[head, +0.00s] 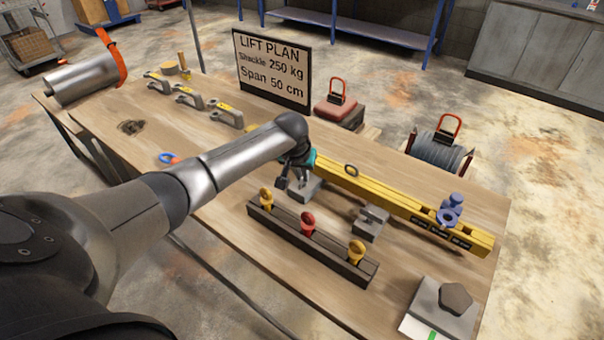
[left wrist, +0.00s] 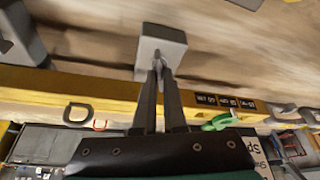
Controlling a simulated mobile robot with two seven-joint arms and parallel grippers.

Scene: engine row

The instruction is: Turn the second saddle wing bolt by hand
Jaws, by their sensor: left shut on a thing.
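The long yellow beam (head: 395,202) lies along the right part of the workbench. My left gripper (head: 297,185) is at its left end, close to a grey block (head: 306,191). In the left wrist view its fingertips (left wrist: 158,66) are almost together at the edge of the grey block (left wrist: 162,44). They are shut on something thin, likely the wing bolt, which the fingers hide. A green part (left wrist: 220,122) shows beside my fingers in the left wrist view. My right gripper is not in view.
A dark rack (head: 312,245) with yellow and red eye pieces stands in front of the beam. A second grey block (head: 370,223) is near the beam's middle. A lift plan sign (head: 272,68) stands behind. The bench's middle left is fairly clear.

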